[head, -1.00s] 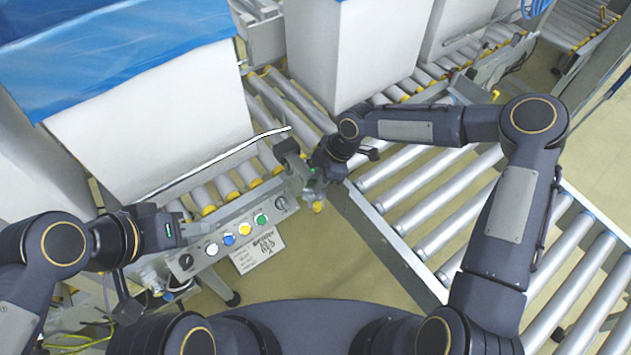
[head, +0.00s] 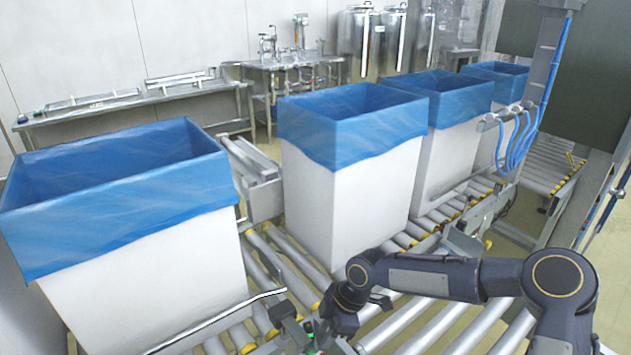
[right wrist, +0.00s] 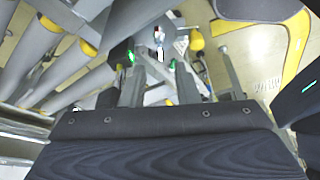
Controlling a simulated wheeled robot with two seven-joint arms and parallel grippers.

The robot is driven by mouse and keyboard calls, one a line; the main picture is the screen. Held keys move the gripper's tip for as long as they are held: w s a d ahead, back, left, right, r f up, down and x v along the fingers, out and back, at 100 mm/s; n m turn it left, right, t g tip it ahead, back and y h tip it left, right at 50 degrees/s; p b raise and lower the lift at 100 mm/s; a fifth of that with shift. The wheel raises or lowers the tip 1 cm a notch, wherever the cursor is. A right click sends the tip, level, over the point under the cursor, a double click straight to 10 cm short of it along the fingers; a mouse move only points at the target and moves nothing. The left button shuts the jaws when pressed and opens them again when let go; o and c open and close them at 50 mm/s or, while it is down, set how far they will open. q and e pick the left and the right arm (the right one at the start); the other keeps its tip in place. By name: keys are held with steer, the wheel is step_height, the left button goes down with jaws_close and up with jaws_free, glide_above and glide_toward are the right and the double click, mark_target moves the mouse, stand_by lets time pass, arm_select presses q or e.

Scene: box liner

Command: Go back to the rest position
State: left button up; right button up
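My right gripper (head: 300,329) is low in the head view, over the front edge of the roller conveyor, below and right of the nearest lined box. In the right wrist view my right gripper (right wrist: 158,84) shows its fingers apart with nothing held between them. My right arm reaches in from the lower right, its elbow bent. My left gripper and left arm are outside the head view.
White boxes with blue liners (head: 112,200) (head: 350,115) (head: 450,95) stand in a row on the roller conveyor (head: 280,262). A thin rod (head: 225,318) runs along the nearest box. A grey post with blue hoses (head: 515,140) stands at right. Steel benches (head: 130,106) line the wall.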

steer(key=s+d+r+m+t+h+p, duration=0.2)
steer(key=s+d+r+m+h, duration=0.1)
steer(key=s+d+r+m, duration=0.9)
steer(key=s+d+r+m+t+y, duration=0.1)
steer(key=s+d+r+m+t, duration=0.1)
steer(key=s+r+m, duration=0.2)
steer(key=s+d+r+m+t+y+p, duration=0.1)
steer(key=s+d+r+m+t, duration=0.1)
steer(key=s+m, duration=0.3)
steer(key=s+d+r, duration=0.1)
steer(key=s, duration=0.2)
steer(key=shift+s+d+r, duration=0.15)
steer(key=shift+s+r, duration=0.2)
